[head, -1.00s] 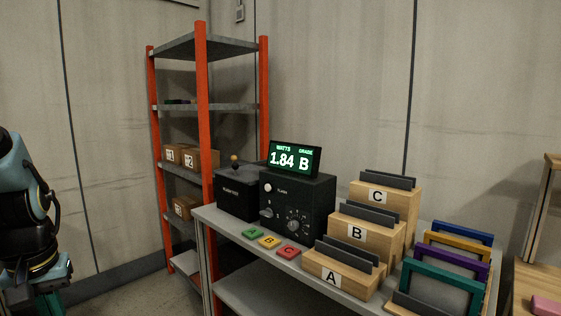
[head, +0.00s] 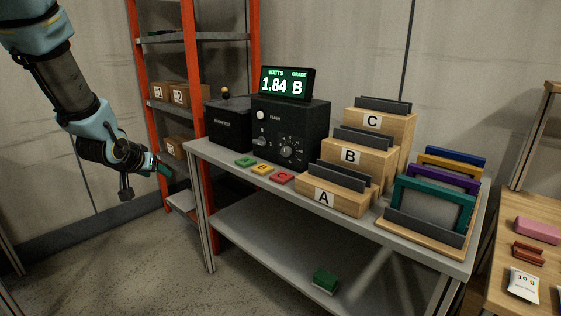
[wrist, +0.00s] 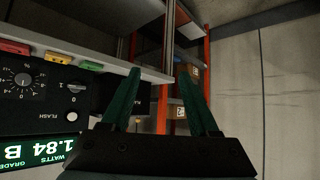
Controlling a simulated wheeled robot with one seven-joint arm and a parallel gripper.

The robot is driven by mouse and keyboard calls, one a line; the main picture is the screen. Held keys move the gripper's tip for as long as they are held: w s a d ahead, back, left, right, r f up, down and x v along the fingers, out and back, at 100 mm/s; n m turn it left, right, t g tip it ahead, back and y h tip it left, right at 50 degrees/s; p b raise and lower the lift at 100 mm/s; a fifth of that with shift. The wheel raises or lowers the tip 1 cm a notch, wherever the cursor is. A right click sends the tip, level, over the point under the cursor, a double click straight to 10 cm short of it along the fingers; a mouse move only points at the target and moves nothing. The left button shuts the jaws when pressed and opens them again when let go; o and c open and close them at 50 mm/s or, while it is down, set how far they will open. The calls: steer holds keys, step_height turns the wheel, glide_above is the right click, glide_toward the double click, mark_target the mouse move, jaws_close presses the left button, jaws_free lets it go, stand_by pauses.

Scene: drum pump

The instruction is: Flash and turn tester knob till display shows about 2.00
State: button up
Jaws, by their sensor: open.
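The black tester (head: 290,127) stands on the grey bench, with a lit display (head: 287,84) on top reading 1.84 and grade B. Its front has a round white FLASH button (head: 261,115), a small switch knob (head: 260,141) and a larger dial knob (head: 287,151). In the wrist view, which is turned over, the dial (wrist: 22,79), FLASH button (wrist: 72,117) and display (wrist: 40,150) show at left. My gripper (wrist: 162,85) is open, its green fingers apart with nothing between them. In the head view my gripper (head: 160,168) hangs left of the bench, apart from the tester.
A second black box (head: 229,124) stands left of the tester. Green, yellow and red tags (head: 262,169) lie in front. Wooden A, B and C holders (head: 333,199) and coloured frames (head: 436,204) fill the right. An orange-post shelf (head: 196,65) stands behind left.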

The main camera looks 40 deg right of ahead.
steer(key=shift+o, duration=0.8)
steer(key=d+f+m+h+b, duration=0.2)
steer(key=d+h, duration=0.3)
steer(key=d, duration=1)
steer(key=shift+f+m+g+h, duration=0.2)
steer(key=shift+m+g+h, duration=0.15)
steer(key=shift+m, duration=0.35)
steer(key=m+g+h+b, duration=0.3)
steer(key=m+g+h, duration=0.1)
steer(key=g+h, duration=0.15)
glide_toward(284, 153)
steer(key=shift+t+h, duration=0.4)
steer(key=d, duration=0.2)
steer(key=d+p, duration=0.1)
steer(key=d, duration=0.2)
steer(key=d+p, duration=0.1)
steer(key=d, duration=0.2)
steer(key=shift+w+d+f, duration=0.2)
steer(key=shift+w+f, duration=0.1)
steer(key=shift+w, duration=0.1)
jaws_close()
